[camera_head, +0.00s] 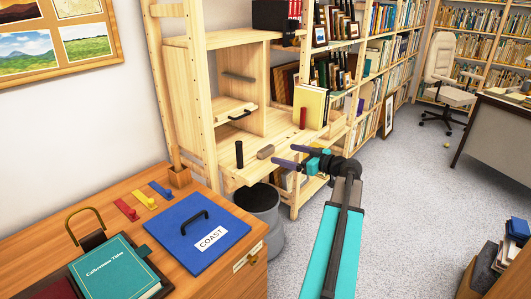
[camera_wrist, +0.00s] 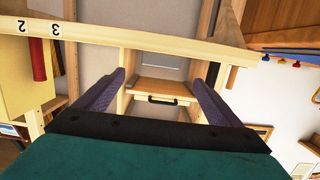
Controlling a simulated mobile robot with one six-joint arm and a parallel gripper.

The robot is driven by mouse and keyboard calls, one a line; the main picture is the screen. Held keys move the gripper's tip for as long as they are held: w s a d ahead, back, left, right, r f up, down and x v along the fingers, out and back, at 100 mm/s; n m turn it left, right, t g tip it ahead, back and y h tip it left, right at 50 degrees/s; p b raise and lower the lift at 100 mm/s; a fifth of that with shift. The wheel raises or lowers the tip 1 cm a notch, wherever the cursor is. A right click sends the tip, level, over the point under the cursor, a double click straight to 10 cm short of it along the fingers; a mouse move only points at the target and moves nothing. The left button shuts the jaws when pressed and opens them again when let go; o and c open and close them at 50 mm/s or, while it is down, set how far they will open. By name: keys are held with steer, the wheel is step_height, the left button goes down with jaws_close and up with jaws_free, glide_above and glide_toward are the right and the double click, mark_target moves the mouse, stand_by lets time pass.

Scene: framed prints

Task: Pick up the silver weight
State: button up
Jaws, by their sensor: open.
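No silver weight can be clearly made out in either view. My gripper (camera_head: 284,156) is open, with its two purple fingers apart and nothing seen between them. It is at the front edge of the wooden shelf unit's ledge (camera_head: 237,176). The wrist view, upside down, shows my fingers (camera_wrist: 158,82) on either side of a small drawer with a black handle (camera_wrist: 160,99).
A wooden cabinet at the lower left bears a blue COAST folder (camera_head: 183,243), a teal book (camera_head: 110,268) and coloured tags (camera_head: 145,200). A grey bin (camera_head: 262,205) stands below the ledge. A yellow book (camera_head: 310,103) stands behind the red cylinder. Carpet at right is mostly clear.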

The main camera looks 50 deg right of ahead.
mark_target(270, 148)
steer(key=shift+w+a+f, duration=0.1)
steer(key=shift+w+f, duration=0.05)
steer(key=shift+w, duration=0.8)
steer(key=shift+w+a+f, duration=0.1)
steer(key=shift+w+f, duration=0.05)
steer(key=shift+w, duration=0.75)
steer(key=shift+w, duration=0.1)
steer(key=shift+w+a+f, duration=0.15)
steer(key=shift+w, duration=1.1)
steer(key=shift+w+a+f, duration=0.1)
steer(key=shift+w, duration=1.15)
steer(key=c, duration=1.4)
steer(key=shift+r, duration=0.2)
